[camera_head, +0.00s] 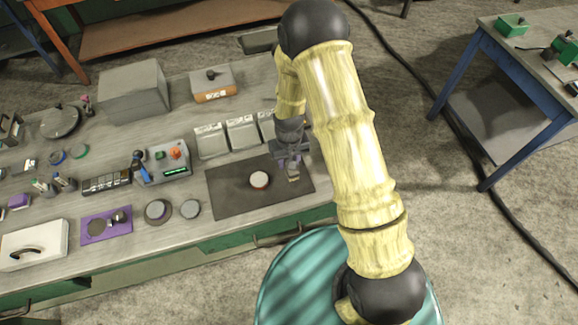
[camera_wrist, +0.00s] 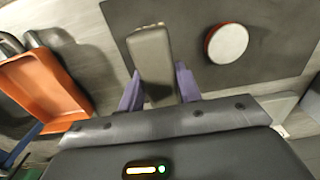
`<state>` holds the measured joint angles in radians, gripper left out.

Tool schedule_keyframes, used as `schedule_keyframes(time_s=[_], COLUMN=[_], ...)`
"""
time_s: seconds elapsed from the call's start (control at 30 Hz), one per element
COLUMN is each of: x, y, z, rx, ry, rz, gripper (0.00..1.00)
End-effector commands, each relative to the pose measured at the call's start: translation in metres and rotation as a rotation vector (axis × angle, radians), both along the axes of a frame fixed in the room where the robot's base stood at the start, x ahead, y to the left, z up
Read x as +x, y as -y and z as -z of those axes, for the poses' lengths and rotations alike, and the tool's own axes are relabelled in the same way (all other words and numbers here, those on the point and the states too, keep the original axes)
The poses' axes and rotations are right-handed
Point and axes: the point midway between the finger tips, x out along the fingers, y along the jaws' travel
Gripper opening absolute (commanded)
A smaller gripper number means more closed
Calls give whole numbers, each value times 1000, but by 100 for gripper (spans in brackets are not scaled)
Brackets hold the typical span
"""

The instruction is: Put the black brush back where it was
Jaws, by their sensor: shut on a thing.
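My gripper (camera_head: 290,152) is over the right part of the dark mat (camera_head: 228,202) on the workbench. Its two purple-grey fingers, seen in the wrist view (camera_wrist: 159,89), are shut on a dark grey oblong block with a lighter end, which I take to be the black brush (camera_wrist: 150,55). Its lighter end (camera_head: 293,176) shows below the gripper in the head view. The brush overlaps the mat in both views; I cannot tell whether it touches it. A white round piece with a red rim (camera_head: 260,180) lies on the mat, apart from the brush; it also shows in the wrist view (camera_wrist: 227,44).
Several grey bins (camera_head: 211,140) stand behind the mat. A large grey box (camera_head: 134,90) stands at the back. The mat's front left is bare.

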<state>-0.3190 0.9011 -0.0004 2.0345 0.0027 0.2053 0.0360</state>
Motion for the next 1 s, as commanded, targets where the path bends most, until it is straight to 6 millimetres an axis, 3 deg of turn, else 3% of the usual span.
schedule_keyframes(time_s=[0.17, 0.47, 0.87, 0.9, 1.0], x=[-1, 0, 0, 0, 0], y=[0, 0, 0, 0, 0], z=[7, 40, 45, 45, 44], rx=[-1, 0, 0, 0, 0], ry=[-3, -1, 0, 0, 0], rz=[0, 0, 0, 0, 0], gripper=[13, 13, 13, 38, 56])
